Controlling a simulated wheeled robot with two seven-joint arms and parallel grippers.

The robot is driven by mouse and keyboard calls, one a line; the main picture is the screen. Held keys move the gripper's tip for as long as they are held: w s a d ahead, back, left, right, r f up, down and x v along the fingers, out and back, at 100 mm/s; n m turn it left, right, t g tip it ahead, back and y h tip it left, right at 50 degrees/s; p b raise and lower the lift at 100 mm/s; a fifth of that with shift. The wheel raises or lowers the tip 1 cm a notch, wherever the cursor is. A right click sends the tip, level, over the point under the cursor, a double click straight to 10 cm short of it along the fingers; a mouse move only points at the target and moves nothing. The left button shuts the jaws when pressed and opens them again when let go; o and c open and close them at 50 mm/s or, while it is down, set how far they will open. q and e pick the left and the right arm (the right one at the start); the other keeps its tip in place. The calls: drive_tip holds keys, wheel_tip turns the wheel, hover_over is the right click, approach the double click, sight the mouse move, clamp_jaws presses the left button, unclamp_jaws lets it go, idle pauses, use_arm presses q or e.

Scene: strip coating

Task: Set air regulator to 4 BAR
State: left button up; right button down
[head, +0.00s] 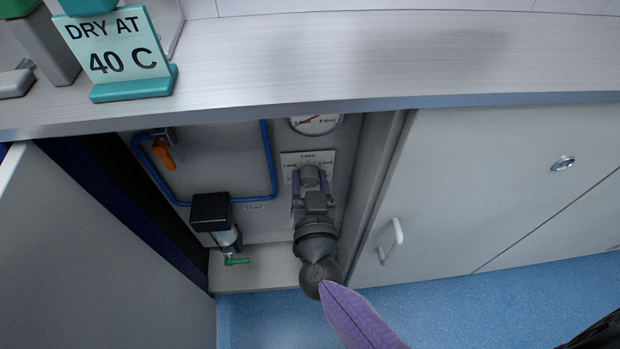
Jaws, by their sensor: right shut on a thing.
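The air regulator knob (310,177) is a grey round knob on a white scale plate (308,157) inside the open cabinet under the counter. The plate carries small BAR markings. My right gripper (311,184) is shut on the knob, with its purple fingers at the knob's sides. The gripper hides the lower part of the plate. A round white gauge (317,124) with a red needle sits above the plate. Its top is cut off by the counter edge, and I cannot read its value surely. My left gripper is not in view.
Blue air tubing (270,160), an orange-handled valve (163,154) and a black-topped filter with a green tap (237,261) are left of the regulator. The open cabinet door (90,250) stands at left. A "DRY AT 40 C" sign (120,55) is on the counter.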

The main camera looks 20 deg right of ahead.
drive_tip(key=m, duration=0.2)
drive_tip(key=shift+m+p, duration=0.3)
drive_tip(key=shift+p, duration=0.05)
drive_tip(key=shift+m, duration=0.9)
drive_tip(key=m, duration=0.2)
drive_tip(key=shift+m, duration=0.4)
drive_tip(key=m, duration=0.3)
drive_tip(key=shift+m, duration=0.3)
drive_tip(key=m, duration=0.6)
drive_tip(key=shift+f, duration=0.1)
drive_tip(key=m+b, duration=0.1)
drive_tip(key=m, duration=0.3)
drive_tip(key=shift+m, duration=0.4)
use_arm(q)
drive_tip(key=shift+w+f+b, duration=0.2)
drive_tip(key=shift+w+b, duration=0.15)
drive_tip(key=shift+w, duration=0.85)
use_arm(e)
drive_tip(key=shift+m, duration=1.8)
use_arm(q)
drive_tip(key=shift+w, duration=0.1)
